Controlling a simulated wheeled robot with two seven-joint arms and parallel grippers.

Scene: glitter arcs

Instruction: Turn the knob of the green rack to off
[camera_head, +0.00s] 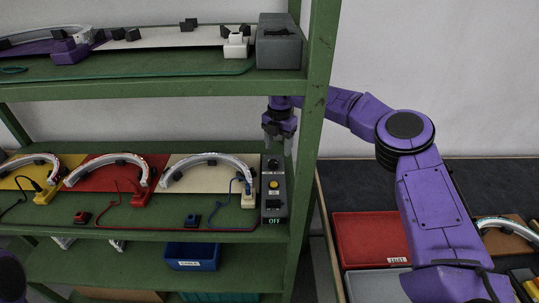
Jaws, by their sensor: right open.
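The green rack (311,160) stands at the left and centre with several shelves. On its middle shelf, at the right end, is a dark grey control box (273,208) with a yellow round part (273,184) and the label OFF (274,221) at its front. A dark knob-like part (272,163) sits near the back of the box; its setting is too small to read. My right gripper (279,144) points down above the back of this box, open and empty, reaching in behind the rack's right post. Whether it touches the box cannot be told.
Arc pieces on yellow, red (107,178) and cream boards lie left of the box, with cables in front. Another grey box (279,41) is on the upper shelf. The rack post stands close beside my right arm. A red tray (370,239) lies at right.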

